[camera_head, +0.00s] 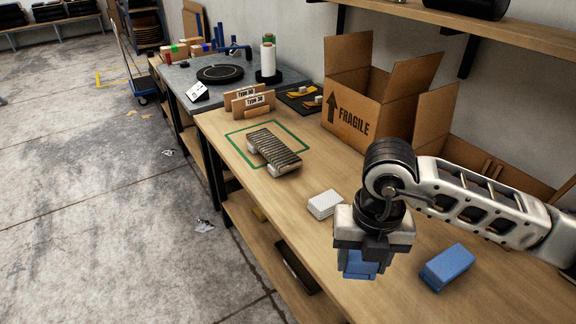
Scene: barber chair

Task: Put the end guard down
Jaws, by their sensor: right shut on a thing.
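My right gripper (368,248) points down over the front edge of the workbench (330,262) and is shut on a blue block-like end guard (360,265). Its fingers and wrist hide much of the guard, and I cannot tell whether it touches the bench. A similar blue block (447,267) lies on the bench to the right. A ribbed dark metal part (273,146) with pale pieces under its ends lies partly inside the green outline (236,135). A white textured block (324,204) lies between that part and my gripper. My left gripper is out of view.
An open cardboard box (352,118) marked FRAGILE stands at the bench's back, with another open box (475,160) behind my right arm. Two Type labelled holders (254,103) stand beyond the outline. A shelf (500,30) hangs above. Bare bench surrounds the white block.

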